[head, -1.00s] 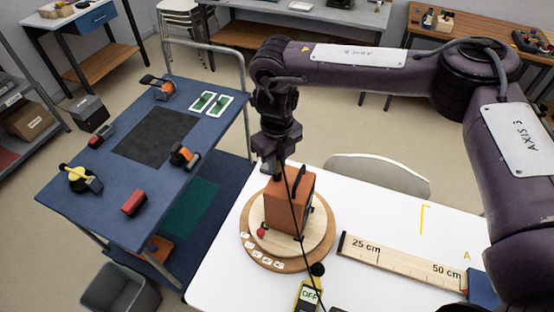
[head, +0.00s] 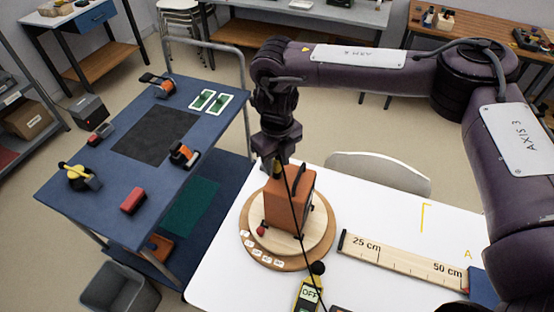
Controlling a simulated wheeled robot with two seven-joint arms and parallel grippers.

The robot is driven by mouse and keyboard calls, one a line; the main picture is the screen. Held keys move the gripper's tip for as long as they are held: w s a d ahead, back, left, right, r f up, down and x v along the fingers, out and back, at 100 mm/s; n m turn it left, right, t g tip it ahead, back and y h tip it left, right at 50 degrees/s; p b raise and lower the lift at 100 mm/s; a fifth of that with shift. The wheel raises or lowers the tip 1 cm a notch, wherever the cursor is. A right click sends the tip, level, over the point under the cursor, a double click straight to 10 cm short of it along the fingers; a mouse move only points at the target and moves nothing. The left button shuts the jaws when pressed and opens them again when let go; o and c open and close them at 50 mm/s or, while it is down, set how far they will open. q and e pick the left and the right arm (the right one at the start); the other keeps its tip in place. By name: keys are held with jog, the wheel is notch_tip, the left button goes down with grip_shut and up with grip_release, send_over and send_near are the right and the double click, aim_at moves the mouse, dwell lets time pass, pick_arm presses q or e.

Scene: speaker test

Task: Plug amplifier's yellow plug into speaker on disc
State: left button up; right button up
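The speaker (head: 285,206) is an orange-brown box standing on a round wooden disc (head: 259,250) on the white table. My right gripper (head: 277,168) points down just behind the speaker's upper left edge. It appears shut on a small yellow piece, the yellow plug (head: 277,170), which is mostly hidden by the fingers and the speaker. A black cable (head: 297,225) runs from there down past the speaker's front to the bottom edge. The speaker's far side and any socket there are hidden. I cannot tell whether the plug touches the speaker. My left gripper is not in view.
A small red ball (head: 261,231) and white labels lie on the disc. A yellow meter marked OFF (head: 309,294) stands in front, a wooden ruler (head: 400,262) to the right. A blue cart (head: 110,196) with tools stands left. The white table (head: 390,222) is clear behind the ruler.

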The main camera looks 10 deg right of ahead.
aim_at(277, 158)
jog(key=shift+o, duration=0.2)
jog(key=shift+r, duration=0.1)
jog(key=shift+r+b, duration=0.3)
jog(key=shift+r, duration=0.05)
notch_tip(277, 158, up, 6)
jog(key=shift+f+b, duration=0.2)
jog(key=shift+b, duration=0.25)
jog(key=shift+r, duration=0.65)
